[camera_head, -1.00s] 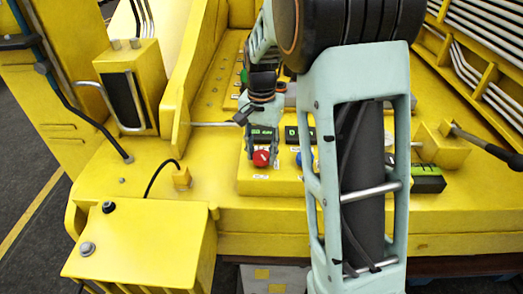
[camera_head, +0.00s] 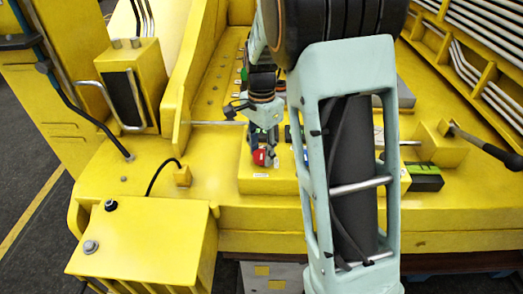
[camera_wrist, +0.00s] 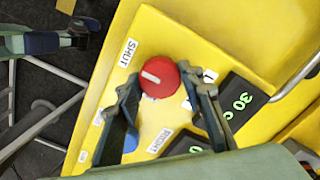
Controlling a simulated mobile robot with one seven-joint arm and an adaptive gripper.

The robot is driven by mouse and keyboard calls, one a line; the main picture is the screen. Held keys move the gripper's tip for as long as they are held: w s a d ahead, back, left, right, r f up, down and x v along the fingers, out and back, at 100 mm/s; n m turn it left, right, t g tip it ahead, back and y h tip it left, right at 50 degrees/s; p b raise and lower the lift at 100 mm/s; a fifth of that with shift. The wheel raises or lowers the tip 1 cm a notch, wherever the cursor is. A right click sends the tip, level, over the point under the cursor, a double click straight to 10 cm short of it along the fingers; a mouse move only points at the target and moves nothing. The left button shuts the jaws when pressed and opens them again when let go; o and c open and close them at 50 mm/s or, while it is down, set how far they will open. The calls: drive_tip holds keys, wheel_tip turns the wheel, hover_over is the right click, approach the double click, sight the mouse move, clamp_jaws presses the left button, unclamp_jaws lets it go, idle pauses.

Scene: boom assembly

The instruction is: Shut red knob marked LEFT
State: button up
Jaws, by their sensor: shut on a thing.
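The red knob (camera_head: 259,157) stands on the yellow panel at its front, and in the wrist view the red knob (camera_wrist: 160,65) is plainly seen. Its short white mark points left in the wrist view. A SHUT label (camera_wrist: 128,53) lies up and left of the knob there. My gripper (camera_wrist: 160,77) has one finger on each side of the knob and is shut on it. In the head view my gripper (camera_head: 263,147) comes down from above and covers part of the knob. Which knob is marked LEFT is not readable.
A label reading RIGHT (camera_wrist: 160,141) lies below the knob in the wrist view, beside a partly hidden blue knob (camera_wrist: 131,143). A black display reading 30 (camera_wrist: 241,101) stands to the right. A lever (camera_head: 485,144) rises at the right of the panel.

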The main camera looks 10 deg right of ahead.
sight(262, 154)
drive_tip(key=o, duration=1.2)
drive_tip(key=shift+c, duration=0.2)
wheel_tip(262, 154, up, 12)
